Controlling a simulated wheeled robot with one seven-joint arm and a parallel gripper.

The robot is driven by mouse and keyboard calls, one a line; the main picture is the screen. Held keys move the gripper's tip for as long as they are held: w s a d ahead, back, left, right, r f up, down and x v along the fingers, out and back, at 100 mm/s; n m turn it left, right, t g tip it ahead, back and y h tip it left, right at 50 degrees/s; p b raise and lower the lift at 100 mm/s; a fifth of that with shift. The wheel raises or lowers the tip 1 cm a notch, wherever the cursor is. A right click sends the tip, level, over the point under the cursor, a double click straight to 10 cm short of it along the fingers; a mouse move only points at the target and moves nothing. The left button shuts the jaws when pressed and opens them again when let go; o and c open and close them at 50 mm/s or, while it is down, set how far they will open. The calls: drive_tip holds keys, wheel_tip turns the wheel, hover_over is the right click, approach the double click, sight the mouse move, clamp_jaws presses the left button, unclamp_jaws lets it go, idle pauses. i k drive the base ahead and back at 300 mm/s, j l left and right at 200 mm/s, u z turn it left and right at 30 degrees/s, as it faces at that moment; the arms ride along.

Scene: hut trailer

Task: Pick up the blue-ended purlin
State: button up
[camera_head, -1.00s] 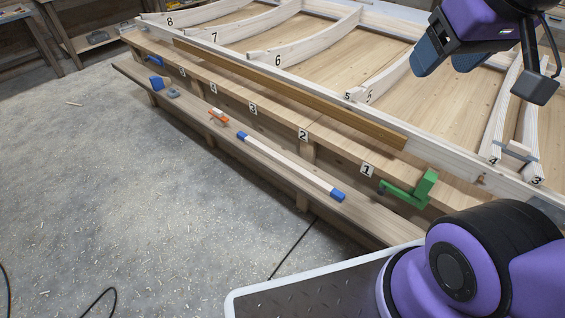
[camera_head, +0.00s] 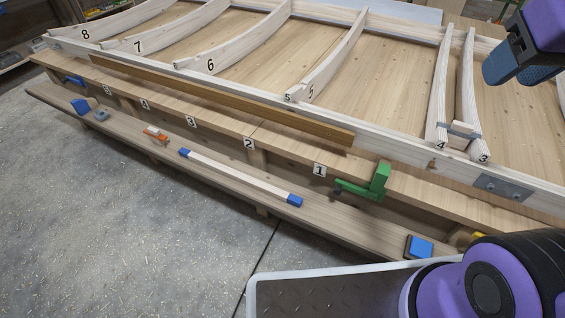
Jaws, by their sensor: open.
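The blue-ended purlin (camera_head: 238,176) is a pale wooden bar with a blue block on each end. It lies lengthwise on the low side shelf (camera_head: 340,222) of the trailer frame, below number plates 1 to 3. My gripper (camera_head: 490,72) shows only in part at the upper right edge, with dark and blue finger pads. It is open, well above the frame and far to the right of the purlin, touching nothing that I can see. The rest of it is cut off by the picture edge.
A green clamp (camera_head: 378,182) stands on the bench edge right of the purlin. An orange tool (camera_head: 155,134), a blue block (camera_head: 81,106) and a blue-topped box (camera_head: 419,247) are on the shelf. A long brown beam (camera_head: 220,98) lies above. The concrete floor (camera_head: 110,220) is open.

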sight(291, 199)
drive_tip(key=i+j+z, duration=0.1)
drive_tip(key=j+z, duration=0.2)
drive_tip(key=z, duration=0.2)
drive_tip(key=i+j+z, duration=0.1)
drive_tip(key=j+z, duration=0.25)
drive_tip(key=z, duration=0.15)
drive_tip(key=j+z, duration=0.7)
drive_tip(key=z, duration=0.25)
drive_tip(key=k+j+z, duration=0.2)
drive_tip(key=j, duration=0.35)
drive_tip(key=k+j+z, duration=0.2)
drive_tip(key=j, duration=0.35)
drive_tip(key=k+j+z, duration=0.2)
drive_tip(key=k+j, duration=0.2)
drive_tip(key=k+j+z, duration=0.2)
drive_tip(key=k+j, duration=0.15)
drive_tip(key=j, duration=0.2)
drive_tip(key=k+j, duration=0.45)
drive_tip(key=j, duration=0.15)
drive_tip(key=k+j, duration=0.5)
drive_tip(key=j, duration=0.15)
